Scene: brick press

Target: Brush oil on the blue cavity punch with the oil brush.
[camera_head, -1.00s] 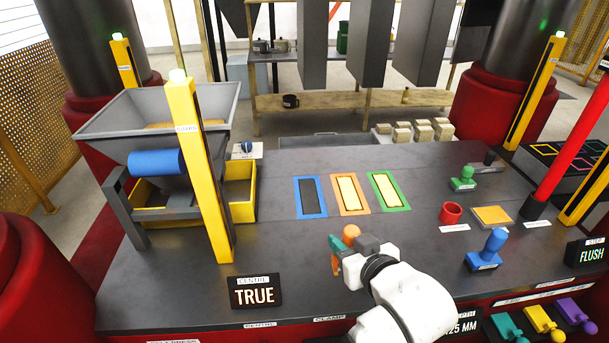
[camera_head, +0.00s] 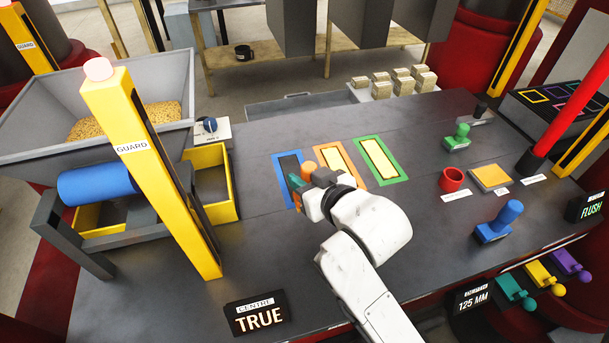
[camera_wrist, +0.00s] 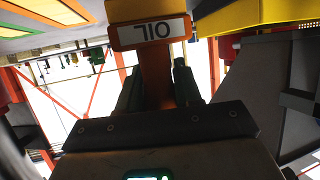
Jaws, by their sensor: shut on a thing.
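My gripper (camera_head: 303,190) is shut on the oil brush, whose orange knob (camera_head: 308,168) shows above the fingers. In the wrist view the orange brush (camera_wrist: 152,75) bears an upside-down "OIL" label and sits between the dark fingers. The blue cavity (camera_head: 281,182) is a blue-framed slot left of the orange and green ones. Its punch (camera_head: 289,165) is a dark face inside the frame. My gripper and the brush cover the slot's lower right part. The bristles are hidden, so I cannot tell whether they touch the punch.
The orange cavity (camera_head: 319,148) and green cavity (camera_head: 400,178) hold yellowish fill. A yellow guard post (camera_head: 150,175) and a yellow bin (camera_head: 228,185) stand left. A red cup (camera_head: 452,180), blue-handled stamp (camera_head: 493,232) and green-handled stamp (camera_head: 457,140) stand right. The table between is clear.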

